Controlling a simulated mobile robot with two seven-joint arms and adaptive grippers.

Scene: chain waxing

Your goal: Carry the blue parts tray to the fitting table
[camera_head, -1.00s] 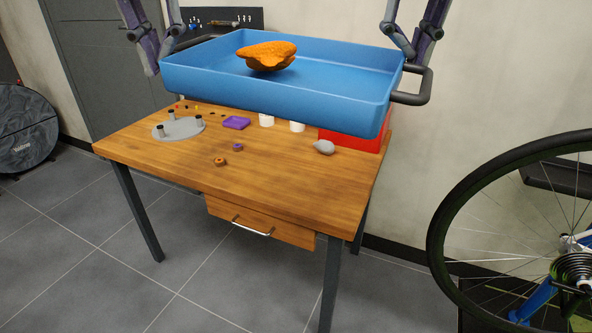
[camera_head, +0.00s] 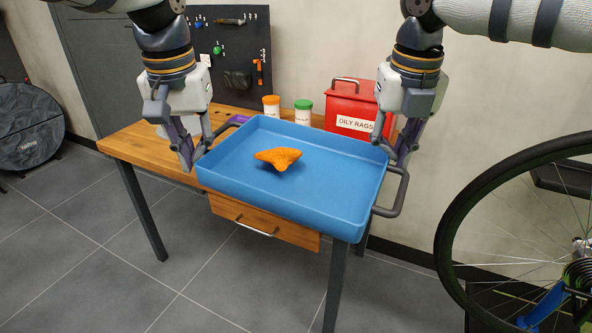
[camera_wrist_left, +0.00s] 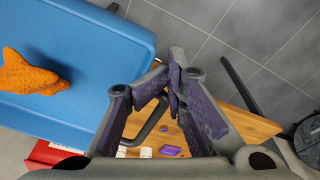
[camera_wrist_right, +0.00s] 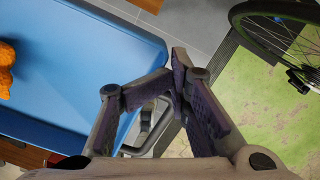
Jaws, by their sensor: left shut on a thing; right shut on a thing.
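The blue parts tray (camera_head: 335,206) is roughly level above the front and right part of the wooden table (camera_head: 140,145). I cannot tell whether it touches the top. A crumpled orange cloth-like thing (camera_head: 278,158) lies in it. My left gripper (camera_head: 190,160) is shut on the tray's left handle, which also shows in the left wrist view (camera_wrist_left: 150,125). My right gripper (camera_head: 398,158) is shut on the right handle (camera_head: 398,195). The tray hides most of the tabletop.
A red "OILY RAGS" box (camera_head: 350,105), an orange-lidded tub (camera_head: 271,105) and a green-lidded tub (camera_head: 303,112) stand at the table's back. A pegboard (camera_head: 240,60) is behind. A bicycle wheel (camera_head: 445,225) stands at the right. The table's left end looks clear.

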